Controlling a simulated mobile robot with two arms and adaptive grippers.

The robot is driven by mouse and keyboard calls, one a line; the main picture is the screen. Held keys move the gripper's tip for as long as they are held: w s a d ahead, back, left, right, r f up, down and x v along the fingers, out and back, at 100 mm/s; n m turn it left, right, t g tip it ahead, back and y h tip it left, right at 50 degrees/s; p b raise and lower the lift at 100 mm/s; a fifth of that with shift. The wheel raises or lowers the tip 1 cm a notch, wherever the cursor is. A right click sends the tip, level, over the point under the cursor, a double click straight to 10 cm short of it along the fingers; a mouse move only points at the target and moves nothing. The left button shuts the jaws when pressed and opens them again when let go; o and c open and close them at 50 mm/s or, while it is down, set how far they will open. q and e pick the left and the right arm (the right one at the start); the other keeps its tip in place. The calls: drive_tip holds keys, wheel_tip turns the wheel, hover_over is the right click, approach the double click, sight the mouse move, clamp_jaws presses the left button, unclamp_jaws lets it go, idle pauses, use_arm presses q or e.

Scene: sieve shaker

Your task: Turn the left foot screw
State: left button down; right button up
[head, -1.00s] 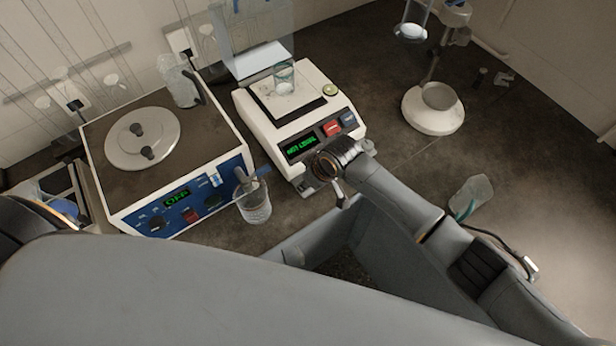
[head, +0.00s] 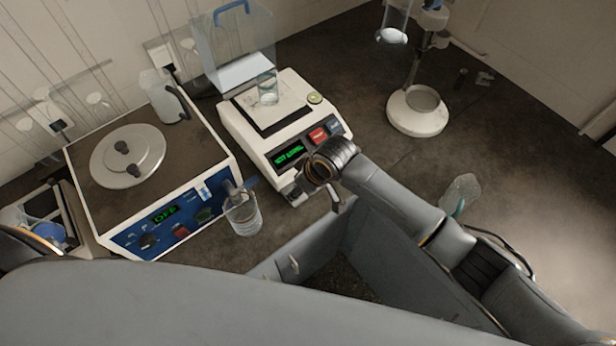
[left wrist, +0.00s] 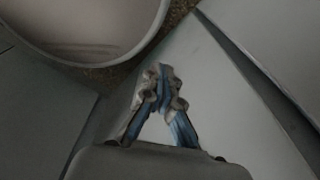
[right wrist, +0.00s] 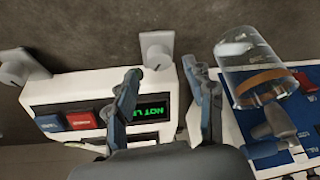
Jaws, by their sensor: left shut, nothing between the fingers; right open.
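The white balance (head: 235,122) stands on the dark bench with a green display (head: 288,155); in the right wrist view the display (right wrist: 152,111) shows "NOT L…", partly hidden by a finger. The left foot screw (right wrist: 155,48), a pale grey knob, sticks out at the display end of the balance. The right foot screw (right wrist: 20,68) is at the button end. My right gripper (right wrist: 163,80) is open, its fingertips on either side of the line to the left foot screw, not closed on it. My left gripper (left wrist: 160,82) is shut and empty, low beside my body.
A blue-fronted box with a round lid (head: 127,156) stands left of the balance, its display reading OFF. A glass beaker (head: 243,216) stands before it, close to my right gripper. A glass (head: 267,88) sits on the balance. A white-based stand (head: 417,112) is to the right.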

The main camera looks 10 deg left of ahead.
drive_tip(key=v, duration=0.8)
drive_tip(key=shift+d+r, duration=0.25)
drive_tip(key=shift+r, duration=0.05)
